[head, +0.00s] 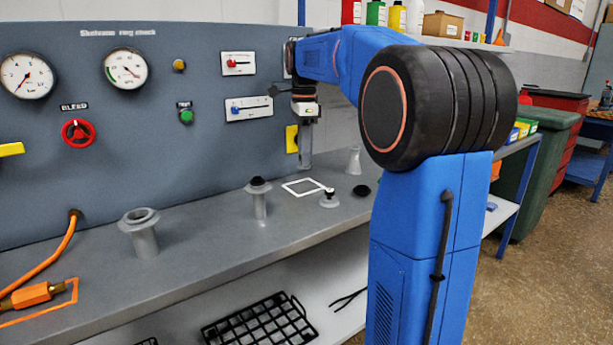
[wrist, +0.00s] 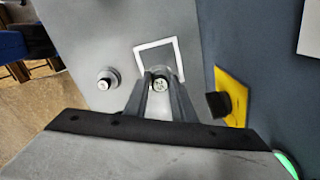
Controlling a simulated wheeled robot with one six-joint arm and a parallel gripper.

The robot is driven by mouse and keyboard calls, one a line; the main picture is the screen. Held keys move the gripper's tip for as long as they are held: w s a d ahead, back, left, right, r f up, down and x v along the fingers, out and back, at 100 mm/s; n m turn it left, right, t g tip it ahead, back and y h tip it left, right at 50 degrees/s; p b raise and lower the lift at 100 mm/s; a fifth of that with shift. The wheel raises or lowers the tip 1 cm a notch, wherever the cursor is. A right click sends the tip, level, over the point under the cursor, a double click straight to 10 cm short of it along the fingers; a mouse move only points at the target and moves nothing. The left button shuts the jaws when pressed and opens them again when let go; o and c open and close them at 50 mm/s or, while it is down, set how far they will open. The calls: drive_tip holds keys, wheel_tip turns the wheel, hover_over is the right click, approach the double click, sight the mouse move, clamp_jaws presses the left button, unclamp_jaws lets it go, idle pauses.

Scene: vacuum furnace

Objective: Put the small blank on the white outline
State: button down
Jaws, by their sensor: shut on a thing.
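The white outline (head: 311,193) is a square frame marked on the grey bench, and it also shows in the wrist view (wrist: 153,45). My gripper (head: 305,163) points down above the bench beside the panel. In the wrist view, its fingers (wrist: 160,86) are shut on a small round grey piece with a pale labelled top, which I take as the small blank (wrist: 160,82). The held piece overlaps the outline's near edge in that view; its height above the bench is unclear. In the head view I cannot make it out at the fingertips.
A black disc (head: 361,190), a black-topped flanged stub (head: 259,203) and a larger flanged pipe (head: 143,238) stand nearby. The panel (head: 215,165) rises close behind.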

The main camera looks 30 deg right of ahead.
drive_tip(key=shift+f, duration=2.95)
drive_tip(key=shift+f, duration=0.1)
drive_tip(key=c, duration=1.5)
unclamp_jaws()
wheel_tip(320, 180, up, 12)
drive_tip(key=shift+r, duration=0.1)
